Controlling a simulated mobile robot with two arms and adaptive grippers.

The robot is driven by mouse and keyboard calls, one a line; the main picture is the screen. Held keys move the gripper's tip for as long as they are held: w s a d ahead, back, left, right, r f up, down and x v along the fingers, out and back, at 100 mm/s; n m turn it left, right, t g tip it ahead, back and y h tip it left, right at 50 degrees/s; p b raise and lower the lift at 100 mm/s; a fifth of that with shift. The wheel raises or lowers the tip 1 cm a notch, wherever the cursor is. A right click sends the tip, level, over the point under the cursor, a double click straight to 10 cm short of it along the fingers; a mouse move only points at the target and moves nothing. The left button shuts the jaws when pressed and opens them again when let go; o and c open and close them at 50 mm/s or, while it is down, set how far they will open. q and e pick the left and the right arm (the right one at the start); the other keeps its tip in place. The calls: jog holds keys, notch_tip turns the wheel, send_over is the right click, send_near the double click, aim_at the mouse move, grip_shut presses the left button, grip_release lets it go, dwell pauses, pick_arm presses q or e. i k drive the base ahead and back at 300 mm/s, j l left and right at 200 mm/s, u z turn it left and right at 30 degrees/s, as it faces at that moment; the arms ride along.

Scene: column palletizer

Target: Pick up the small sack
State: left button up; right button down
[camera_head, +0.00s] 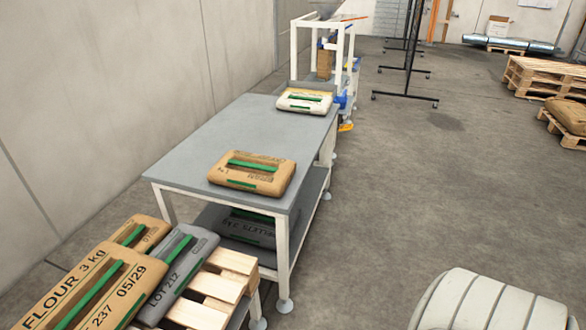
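Several sacks with green bands are in view; which one is the small sack is not clear from size alone. A brown sack (252,174) lies flat on the near part of the grey table (225,132). A white and yellow sack (305,100) lies at the table's far end. A grey sack (250,226) lies on the lower shelf, partly hidden by the tabletop. On the pallet at the lower left lie a large brown flour sack (85,290), a grey sack (178,272) and another brown sack (140,232), partly overlapped. Neither of my grippers is in view.
The wooden pallet (235,262) stands against the table's near end. A white-framed machine (322,45) stands beyond the table. A wall (90,90) runs along the left. The floor right of the table is open, with pallets (548,75) and black stands farther back.

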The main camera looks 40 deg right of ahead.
aim_at(262, 175)
jog(key=z, duration=1.15)
